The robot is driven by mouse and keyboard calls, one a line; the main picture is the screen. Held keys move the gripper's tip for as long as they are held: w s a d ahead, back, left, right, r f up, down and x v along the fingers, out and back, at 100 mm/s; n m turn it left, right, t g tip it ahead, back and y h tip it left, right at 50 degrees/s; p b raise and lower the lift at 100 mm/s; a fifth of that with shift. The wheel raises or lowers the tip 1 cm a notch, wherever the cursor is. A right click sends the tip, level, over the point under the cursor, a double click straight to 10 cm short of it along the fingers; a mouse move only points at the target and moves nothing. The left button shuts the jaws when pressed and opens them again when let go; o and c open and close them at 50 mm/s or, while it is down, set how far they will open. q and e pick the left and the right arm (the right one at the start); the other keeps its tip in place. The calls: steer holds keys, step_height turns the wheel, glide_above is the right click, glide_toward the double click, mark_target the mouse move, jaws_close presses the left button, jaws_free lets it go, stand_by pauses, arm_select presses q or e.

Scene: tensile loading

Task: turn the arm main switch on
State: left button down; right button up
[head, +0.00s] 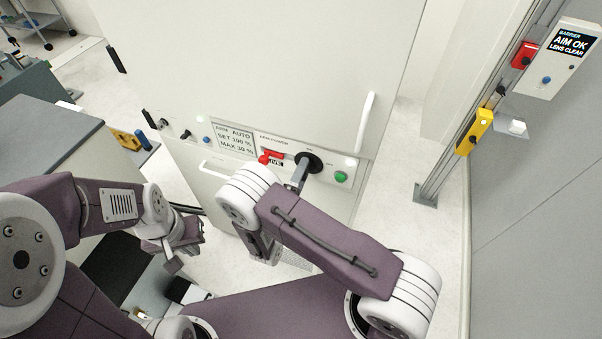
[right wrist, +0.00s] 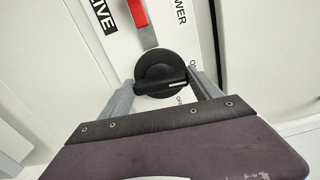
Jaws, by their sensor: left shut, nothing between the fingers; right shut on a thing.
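The main switch is a round black rotary knob (head: 309,162) on the white cabinet's control strip. In the right wrist view the black knob (right wrist: 158,66) has a bar handle lying nearly crosswise, with a white mark near its right end. Small lettering sits beside that end, too small to read surely. My right gripper (right wrist: 163,88) has one grey finger on each side of the bar and is shut on it. In the head view my right gripper (head: 299,176) reaches the knob from below. My left gripper (head: 172,264) is shut and empty, low at the left, away from the cabinet.
Left of the knob are a red lever (head: 271,156) by a LIVE label and an ARM AUTO display (head: 235,138). A green button (head: 341,176) is right of it. A vertical door handle (head: 367,120) stands above. A grey bench (head: 45,135) is at left.

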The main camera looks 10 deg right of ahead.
steer(key=shift+d+n, duration=0.1)
steer(key=shift+n, duration=0.5)
steer(key=o, duration=1.4)
steer(key=v, duration=0.9)
steer(key=shift+p, duration=0.4)
